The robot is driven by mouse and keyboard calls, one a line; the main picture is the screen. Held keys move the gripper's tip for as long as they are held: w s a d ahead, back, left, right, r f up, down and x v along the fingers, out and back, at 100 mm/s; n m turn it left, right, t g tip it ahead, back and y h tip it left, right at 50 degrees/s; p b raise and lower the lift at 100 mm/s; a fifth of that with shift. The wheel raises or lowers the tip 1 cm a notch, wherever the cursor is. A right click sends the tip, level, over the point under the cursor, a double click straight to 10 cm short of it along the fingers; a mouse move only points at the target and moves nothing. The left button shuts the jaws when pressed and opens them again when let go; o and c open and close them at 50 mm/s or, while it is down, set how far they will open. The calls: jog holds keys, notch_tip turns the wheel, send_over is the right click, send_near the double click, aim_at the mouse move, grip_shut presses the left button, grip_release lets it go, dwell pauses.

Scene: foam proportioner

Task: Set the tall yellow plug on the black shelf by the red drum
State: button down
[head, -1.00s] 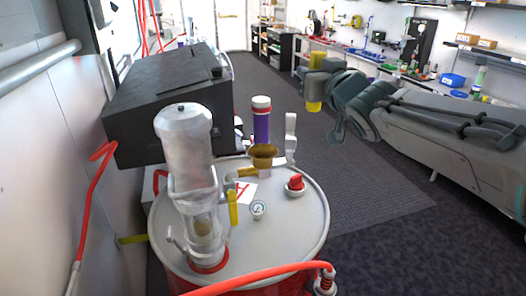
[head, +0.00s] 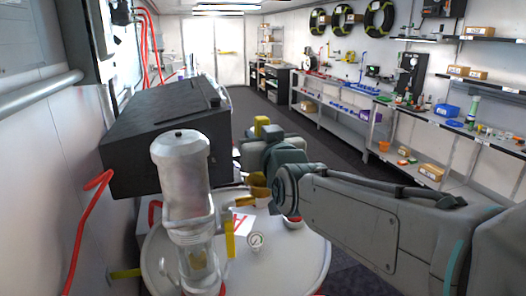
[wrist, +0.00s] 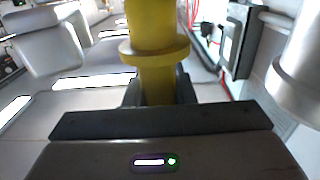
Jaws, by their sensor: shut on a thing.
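The tall yellow plug (head: 263,122) is held upright in my gripper (head: 266,146), its top showing above the jaws in the head view. In the wrist view the yellow plug (wrist: 155,70) stands between the fingers, with a wide collar round it. My gripper is shut on it, right of the black box-shaped shelf (head: 150,120) and above the far side of the drum (head: 295,262). The shelf's flat top looks bare.
A red hose (head: 88,225) runs along the left wall. Workbenches (head: 350,120) line the right side.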

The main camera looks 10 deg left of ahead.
jog(key=c, duration=2.2)
grip_release()
jog(key=shift+s+f, duration=0.1)
jog(key=shift+f, duration=1.8)
jog(key=c, duration=1.2)
grip_release()
jog(key=shift+p, duration=0.4)
